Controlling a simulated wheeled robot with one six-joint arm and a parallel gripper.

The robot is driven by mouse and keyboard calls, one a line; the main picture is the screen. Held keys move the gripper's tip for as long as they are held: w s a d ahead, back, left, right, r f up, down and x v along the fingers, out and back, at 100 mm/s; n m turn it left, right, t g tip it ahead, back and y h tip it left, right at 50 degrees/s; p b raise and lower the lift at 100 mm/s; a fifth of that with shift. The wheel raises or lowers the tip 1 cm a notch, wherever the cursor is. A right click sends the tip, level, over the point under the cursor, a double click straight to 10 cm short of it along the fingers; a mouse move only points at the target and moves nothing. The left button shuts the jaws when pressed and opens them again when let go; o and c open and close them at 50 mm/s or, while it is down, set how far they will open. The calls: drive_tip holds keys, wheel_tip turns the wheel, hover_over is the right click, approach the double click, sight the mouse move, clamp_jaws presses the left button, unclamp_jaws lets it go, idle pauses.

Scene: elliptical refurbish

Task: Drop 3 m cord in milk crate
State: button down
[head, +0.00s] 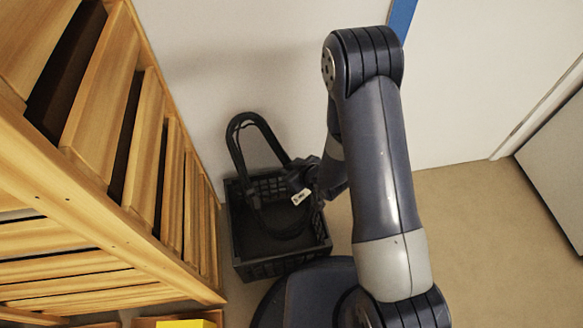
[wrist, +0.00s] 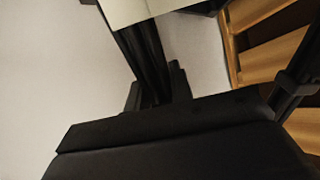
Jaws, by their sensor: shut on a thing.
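The black cord (head: 236,148) is a looped bundle with a white tag (head: 300,197). In the head view its upper loop rises above the milk crate's far edge, and its lower loop overlaps the crate's inside. The black milk crate (head: 275,266) stands on the floor beside the wooden shelving. My gripper (head: 305,174) is shut on the cord over the crate's right side. In the wrist view, black cord strands (wrist: 145,55) run to the fingers, with the white tag (wrist: 128,10) above. I cannot tell whether the cord touches the crate bottom.
Wooden slatted shelving (head: 120,150) stands close along the crate's left. A white wall (head: 250,60) is behind it. A yellow item (head: 186,324) shows at the bottom edge. Bare floor (head: 460,220) lies to the right, with a grey panel (head: 560,170) at far right.

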wheel_tip(320, 180, down, 29)
drive_tip(key=b, duration=1.6)
idle(0.7)
drive_tip(key=shift+f, duration=0.1)
drive_tip(key=c, duration=1.2)
unclamp_jaws()
drive_tip(key=shift+o, duration=0.2)
